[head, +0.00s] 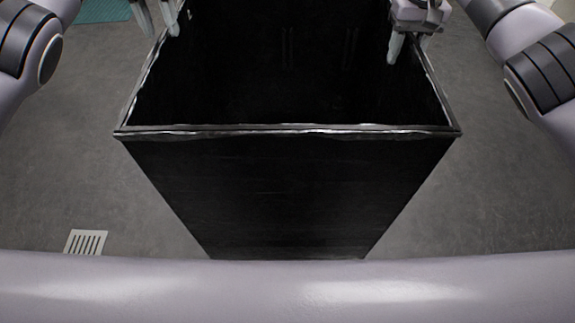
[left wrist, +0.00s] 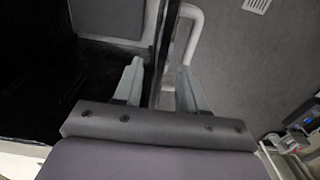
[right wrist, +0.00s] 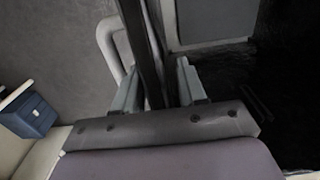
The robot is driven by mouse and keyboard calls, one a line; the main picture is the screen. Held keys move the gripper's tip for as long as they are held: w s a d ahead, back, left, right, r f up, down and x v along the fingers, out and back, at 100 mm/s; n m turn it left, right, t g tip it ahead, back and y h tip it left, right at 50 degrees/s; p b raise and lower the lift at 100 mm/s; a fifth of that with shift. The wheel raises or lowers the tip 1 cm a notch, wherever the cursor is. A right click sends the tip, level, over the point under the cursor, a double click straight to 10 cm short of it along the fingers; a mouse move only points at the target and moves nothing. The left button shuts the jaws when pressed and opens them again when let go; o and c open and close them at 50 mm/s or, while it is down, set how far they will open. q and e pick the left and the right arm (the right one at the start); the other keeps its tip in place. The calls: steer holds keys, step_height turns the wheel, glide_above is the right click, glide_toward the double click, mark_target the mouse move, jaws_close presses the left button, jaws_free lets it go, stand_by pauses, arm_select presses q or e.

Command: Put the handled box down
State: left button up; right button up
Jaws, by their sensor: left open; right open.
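The handled box (head: 285,195) is a large black open-topped box in the middle of the head view. Its rim looks level, and its inside is dark with nothing visible in it. My left gripper (head: 157,20) is at the left side wall, its fingers apart on either side of the wall (left wrist: 161,62) in the left wrist view. My right gripper (head: 405,42) is at the right side wall, its open fingers straddling that wall (right wrist: 147,50) in the right wrist view. No handle is clear. The box's underside is hidden, so I cannot tell what it rests on.
Grey floor (head: 80,150) shows clear on both sides of the box. A floor drain (head: 86,242) lies at the lower left and a teal mat (head: 105,10) at the upper left. A blue box (right wrist: 30,115) and bench equipment (left wrist: 300,130) show in the wrist views.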

mark_target(412, 34)
steer(key=shift+r, duration=3.75)
